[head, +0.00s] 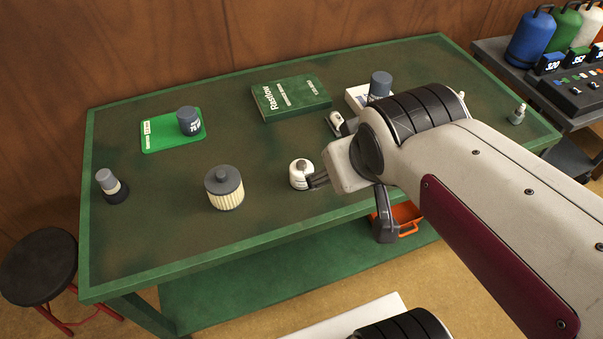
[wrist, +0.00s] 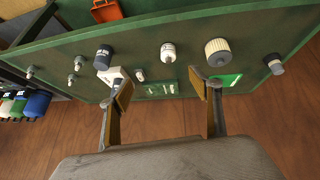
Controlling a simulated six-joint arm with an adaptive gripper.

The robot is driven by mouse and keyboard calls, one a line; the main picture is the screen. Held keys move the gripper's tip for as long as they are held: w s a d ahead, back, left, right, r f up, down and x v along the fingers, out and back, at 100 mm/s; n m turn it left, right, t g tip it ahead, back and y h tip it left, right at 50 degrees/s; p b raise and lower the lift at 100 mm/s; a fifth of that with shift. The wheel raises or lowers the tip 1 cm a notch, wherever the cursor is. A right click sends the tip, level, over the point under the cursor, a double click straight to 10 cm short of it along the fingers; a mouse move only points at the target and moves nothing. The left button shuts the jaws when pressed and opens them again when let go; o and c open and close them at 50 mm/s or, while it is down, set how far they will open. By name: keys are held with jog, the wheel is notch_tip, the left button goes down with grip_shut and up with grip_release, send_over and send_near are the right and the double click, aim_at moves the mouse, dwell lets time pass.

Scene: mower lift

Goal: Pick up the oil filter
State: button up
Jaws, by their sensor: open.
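A pleated cream cylinder with a dark grey knobbed cap (head: 224,188), which looks like a filter, stands upright at the table's front middle; it also shows in the wrist view (wrist: 217,50). A white can with a small grey top (head: 300,173) stands to its right, also in the wrist view (wrist: 168,52). I cannot tell for sure which is the oil filter. My gripper (head: 318,180) appears beside the white can in the head view; whether they touch is unclear. In the wrist view its fingers (wrist: 160,90) are spread and hold nothing.
A dark blue can (head: 188,120) stands on a green mat (head: 160,136). Another dark can (head: 380,84) is by a white box (head: 355,97). A green book (head: 291,97) lies behind. A grey-capped bottle (head: 108,181) stands at left. The table's middle left is clear.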

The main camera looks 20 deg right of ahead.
jog(key=w+d+f+n+t+h, duration=0.1)
jog(key=w+d+f+n, duration=0.15)
jog(key=w+d, duration=0.5)
jog(key=w+d+f+n+t, duration=0.2)
jog(key=w+d+f, duration=0.2)
jog(key=w, duration=0.6)
jog(key=n+t+y, duration=0.3)
jog(key=n+y, duration=0.1)
jog(key=y, duration=0.5)
send_near(304, 170)
jog(key=shift+w+d, duration=0.25)
jog(key=shift+w, duration=0.8)
jog(key=shift+w+d, duration=0.25)
jog(key=shift+w, duration=0.85)
jog(key=shift+w+d, duration=0.25)
jog(key=shift+w, duration=0.8)
jog(key=shift+s+a+f+m+t+y, duration=0.1)
jog(key=shift+s+a+f+m+y, duration=0.25)
jog(key=shift+s, duration=0.25)
jog(key=shift+s+a+f+m+t+y, duration=0.1)
jog(key=shift+s+a+f+m+y, duration=0.25)
jog(key=shift+s, duration=0.3)
jog(key=shift+s+a+f+m+t+y, duration=0.1)
jog(key=shift+s+a+f+m+y, duration=0.15)
jog(key=shift+s+a+f+y, duration=0.25)
jog(key=shift+d+r, duration=0.1)
jog(key=shift+r+x, duration=0.2)
jog(key=shift+x, duration=1)
jog(key=shift+f, duration=0.15)
